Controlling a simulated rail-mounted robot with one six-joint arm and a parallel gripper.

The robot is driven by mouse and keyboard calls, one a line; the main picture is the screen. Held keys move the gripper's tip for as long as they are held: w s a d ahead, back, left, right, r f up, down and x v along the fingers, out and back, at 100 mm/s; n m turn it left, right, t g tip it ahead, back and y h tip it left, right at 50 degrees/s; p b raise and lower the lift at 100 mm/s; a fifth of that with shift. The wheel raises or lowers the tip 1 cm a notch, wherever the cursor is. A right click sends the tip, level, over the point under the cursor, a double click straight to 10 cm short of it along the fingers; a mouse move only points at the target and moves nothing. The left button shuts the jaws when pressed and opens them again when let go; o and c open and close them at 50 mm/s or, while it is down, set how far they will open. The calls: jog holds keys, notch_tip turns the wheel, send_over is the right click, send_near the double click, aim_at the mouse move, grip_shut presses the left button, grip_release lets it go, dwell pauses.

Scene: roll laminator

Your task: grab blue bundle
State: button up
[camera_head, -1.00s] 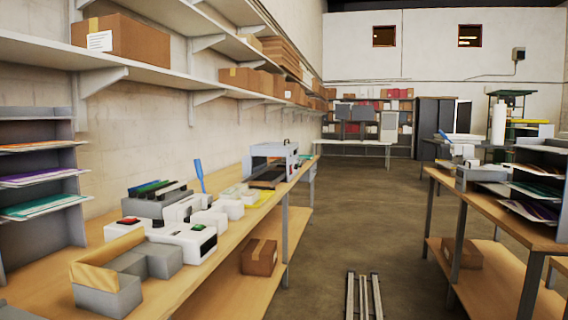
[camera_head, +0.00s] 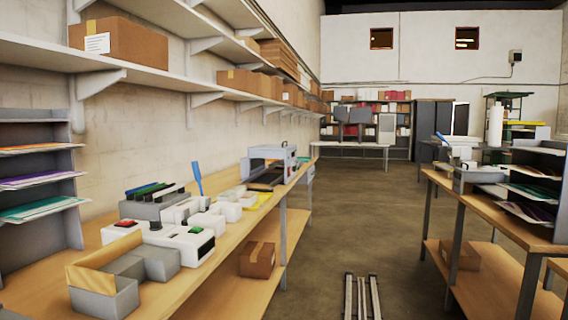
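No thing that I can clearly tell is a blue bundle shows. A grey holder (camera_head: 152,208) on the left bench carries dark and green strip-like pieces, with a bluish one among them, too small to tell apart. A blue upright handle-like piece (camera_head: 197,178) stands behind the white devices on that bench. The grey rack (camera_head: 62,160) at the left edge holds flat stacks: orange (camera_head: 35,149), purple (camera_head: 35,180) and teal (camera_head: 42,210). My gripper is not in view.
The left wooden bench (camera_head: 178,290) holds a white device with red and green buttons (camera_head: 165,236), a grey open tray (camera_head: 105,300) and a grey machine (camera_head: 270,164). The right bench (camera_head: 500,219) holds another rack. Rails (camera_head: 362,296) lie on the open aisle floor.

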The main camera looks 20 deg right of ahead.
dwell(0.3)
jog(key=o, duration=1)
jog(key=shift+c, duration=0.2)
